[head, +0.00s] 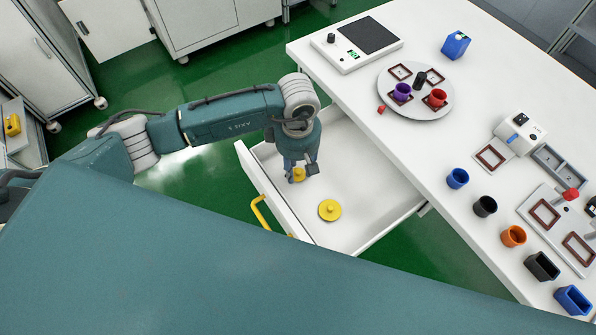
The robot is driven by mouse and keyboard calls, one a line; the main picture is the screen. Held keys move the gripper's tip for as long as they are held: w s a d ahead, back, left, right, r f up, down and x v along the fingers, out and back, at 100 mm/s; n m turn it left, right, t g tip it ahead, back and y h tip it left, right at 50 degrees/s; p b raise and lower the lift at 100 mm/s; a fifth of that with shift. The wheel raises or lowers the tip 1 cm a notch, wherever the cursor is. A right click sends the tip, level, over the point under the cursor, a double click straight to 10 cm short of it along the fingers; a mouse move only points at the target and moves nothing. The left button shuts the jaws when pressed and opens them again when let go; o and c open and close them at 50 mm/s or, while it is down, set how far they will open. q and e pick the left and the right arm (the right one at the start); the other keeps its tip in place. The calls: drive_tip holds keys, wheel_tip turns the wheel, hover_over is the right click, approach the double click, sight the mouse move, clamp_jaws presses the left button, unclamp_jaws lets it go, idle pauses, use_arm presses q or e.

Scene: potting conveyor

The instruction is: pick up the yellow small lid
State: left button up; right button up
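The small yellow lid (299,175) is in the open white drawer, towards its left side, and partly hidden by my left gripper. My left gripper (300,170) points down into the drawer directly over this lid. Its fingers look spread, one on each side of the lid; whether they touch it is too small to tell. A larger round yellow lid (329,210) with a knob lies flat on the drawer floor, nearer and to the right. My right gripper is not in view.
The drawer (370,185) has low walls and a yellow handle (259,212). The white table (440,140) beside it carries a round grey plate (432,112) with small pots, a scale (345,55), and several coloured pots along its near edge, including a blue one (457,178).

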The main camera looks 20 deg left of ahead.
use_arm(q)
drive_tip(key=shift+c, duration=0.3)
drive_tip(key=c, duration=0.8)
drive_tip(key=shift+o, duration=0.2)
drive_tip(key=shift+r, duration=0.15)
